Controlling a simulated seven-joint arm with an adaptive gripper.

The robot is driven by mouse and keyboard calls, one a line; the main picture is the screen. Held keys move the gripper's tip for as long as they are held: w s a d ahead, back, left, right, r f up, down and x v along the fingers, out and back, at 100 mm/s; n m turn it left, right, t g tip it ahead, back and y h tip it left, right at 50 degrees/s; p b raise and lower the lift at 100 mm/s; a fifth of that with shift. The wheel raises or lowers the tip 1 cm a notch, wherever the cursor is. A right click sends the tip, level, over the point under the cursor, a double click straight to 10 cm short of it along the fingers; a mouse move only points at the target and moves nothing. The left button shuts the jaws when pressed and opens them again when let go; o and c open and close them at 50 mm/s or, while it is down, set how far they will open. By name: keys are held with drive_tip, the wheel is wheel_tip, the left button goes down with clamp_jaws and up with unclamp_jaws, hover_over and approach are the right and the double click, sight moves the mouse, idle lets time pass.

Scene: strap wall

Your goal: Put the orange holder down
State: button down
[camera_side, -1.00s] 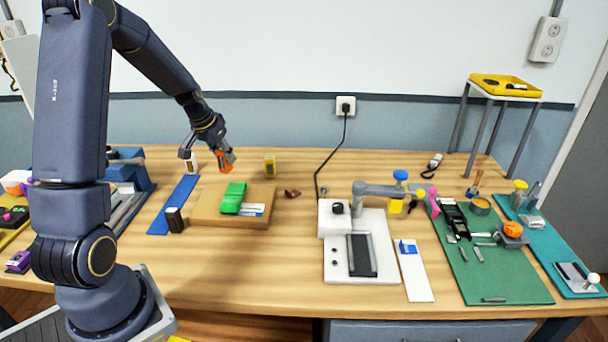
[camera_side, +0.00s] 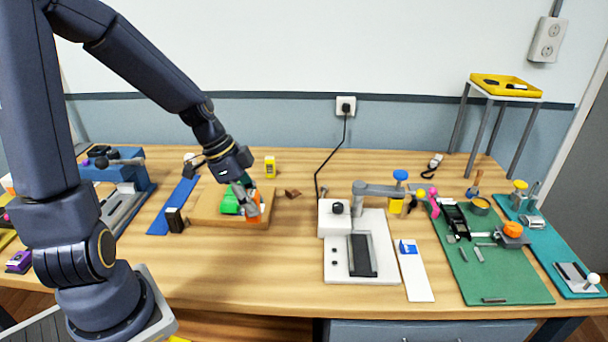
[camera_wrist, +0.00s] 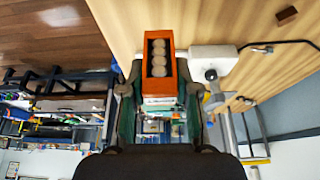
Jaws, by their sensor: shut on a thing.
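The orange holder (camera_side: 254,208) is in my gripper (camera_side: 247,198), low over the right end of the wooden board (camera_side: 205,208) in the side view. In the wrist view the orange holder (camera_wrist: 158,60) is an open box with several round pale items in a row inside. The fingers of my gripper (camera_wrist: 158,105) are shut on it from both sides. A green block (camera_side: 230,203) lies on the board just left of the holder. I cannot tell whether the holder touches the board.
A blue strip (camera_side: 172,205) with a small dark block (camera_side: 175,220) lies left of the board. A yellow box (camera_side: 270,167) stands behind it. A white press-like device (camera_side: 338,250) stands to the right. Bare table lies between the board and the device.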

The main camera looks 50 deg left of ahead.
drive_tip(key=w+f, duration=0.3)
drive_tip(key=w, duration=0.1)
drive_tip(key=w+a+f, duration=0.1)
drive_tip(key=w+f, duration=0.1)
drive_tip(key=w, duration=0.2)
drive_tip(key=w+f, duration=0.3)
drive_tip(key=w, duration=0.1)
drive_tip(key=shift+a+f, duration=0.15)
drive_tip(key=shift+f, duration=0.15)
drive_tip(key=shift+w+a+f, duration=0.1)
drive_tip(key=shift+w+f, duration=0.05)
drive_tip(key=shift+f, duration=0.8)
drive_tip(key=shift+w+f, duration=0.15)
drive_tip(key=shift+f, duration=0.75)
drive_tip(key=shift+f, duration=0.1)
drive_tip(key=c, duration=0.8)
unclamp_jaws()
drive_tip(key=shift+c, duration=0.2)
